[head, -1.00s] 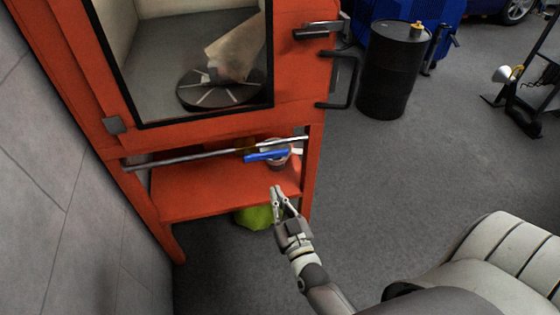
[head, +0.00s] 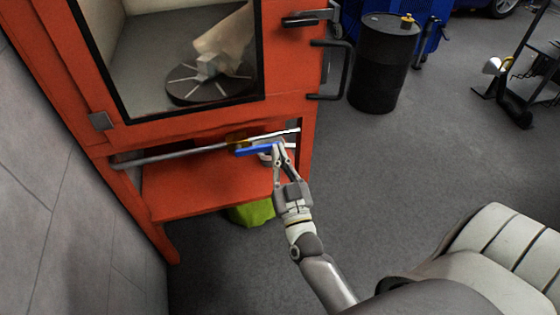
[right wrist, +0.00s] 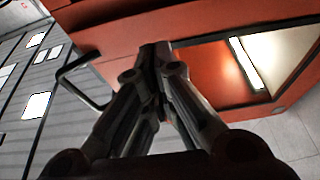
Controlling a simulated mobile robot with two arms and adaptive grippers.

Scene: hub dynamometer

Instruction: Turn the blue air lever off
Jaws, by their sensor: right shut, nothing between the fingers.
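The blue air lever (head: 252,150) lies along the metal pipe (head: 180,155) under the orange cabinet's window, close to horizontal. A small brass-coloured fitting (head: 237,138) sits beside it on the pipe. My right gripper (head: 278,147) is at the right end of the lever in the head view, its fingers shut and empty; I cannot tell whether it touches the lever. In the right wrist view the shut fingers (right wrist: 155,52) point at the orange cabinet, and the lever does not show there. My left gripper is not in view.
The orange cabinet (head: 290,70) has a window and a black handle (head: 345,70) on its right side. Its lower shelf (head: 205,187) is largely bare. A green bag (head: 250,213) is below. A black drum (head: 382,65) stands to the right on open grey floor.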

